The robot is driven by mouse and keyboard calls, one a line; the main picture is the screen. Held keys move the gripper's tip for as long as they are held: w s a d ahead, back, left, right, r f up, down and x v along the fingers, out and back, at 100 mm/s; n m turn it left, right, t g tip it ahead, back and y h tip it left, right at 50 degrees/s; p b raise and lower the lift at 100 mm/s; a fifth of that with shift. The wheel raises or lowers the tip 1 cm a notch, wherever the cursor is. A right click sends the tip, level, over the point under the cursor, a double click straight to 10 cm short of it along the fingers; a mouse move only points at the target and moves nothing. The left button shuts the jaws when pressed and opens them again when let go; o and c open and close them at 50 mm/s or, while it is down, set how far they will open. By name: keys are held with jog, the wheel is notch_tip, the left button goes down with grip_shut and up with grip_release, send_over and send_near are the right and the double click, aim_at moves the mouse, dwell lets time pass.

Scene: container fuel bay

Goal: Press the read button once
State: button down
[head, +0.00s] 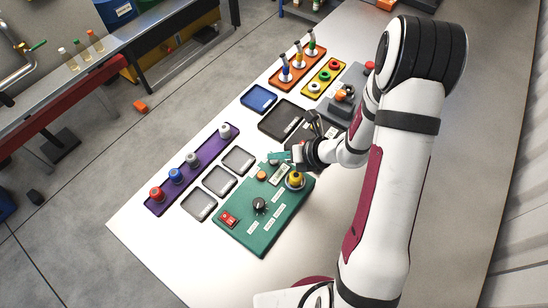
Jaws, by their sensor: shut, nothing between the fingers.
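A green control panel (245,238) lies on the white table. It carries a red rocker switch (229,219), a black knob (260,205), a small orange button (262,175) and a larger yellow knob or button (295,179). White labels sit beside the controls but are too small to read, so I cannot tell for sure which is the read button.
Left of the panel are several grey trays (220,180) and a purple rack (154,208) with coloured-topped pieces. Beyond are a black tray (270,128), a blue tray (258,94), an orange rack (279,86) and a yellow rack (313,96). The table's near left corner is bare.

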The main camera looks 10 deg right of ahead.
jog(key=shift+r, duration=0.5)
notch_tip(320, 180, up, 5)
dwell(0.4)
dwell(0.5)
